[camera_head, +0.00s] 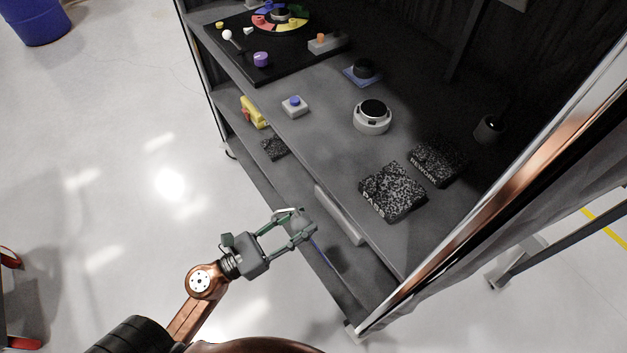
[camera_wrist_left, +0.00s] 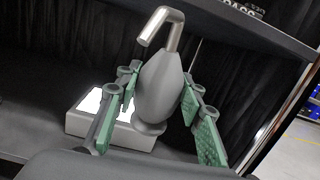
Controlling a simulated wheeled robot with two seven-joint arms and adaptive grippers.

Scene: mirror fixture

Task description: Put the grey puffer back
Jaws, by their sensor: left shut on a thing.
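The grey puffer is a grey bulb with a bent metal spout on top and a flared foot. In the left wrist view the puffer (camera_wrist_left: 158,88) stands nearly upright between the green-padded fingers of my left gripper (camera_wrist_left: 160,98), which is shut on it. In the head view my left gripper (camera_head: 297,224) is just off the front edge of the shelf unit, near the lower shelf (camera_head: 352,303); the puffer is small and partly hidden there by the fingers. My right gripper is not in view.
The upper shelf (camera_head: 310,150) holds black speckled blocks (camera_head: 393,192), a round white device (camera_head: 372,117) and a blue-button box (camera_head: 294,106). A pale grey box (camera_head: 338,214) and a yellow object (camera_head: 252,112) are on the lower shelf. A shiny post (camera_head: 500,185) stands at the right.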

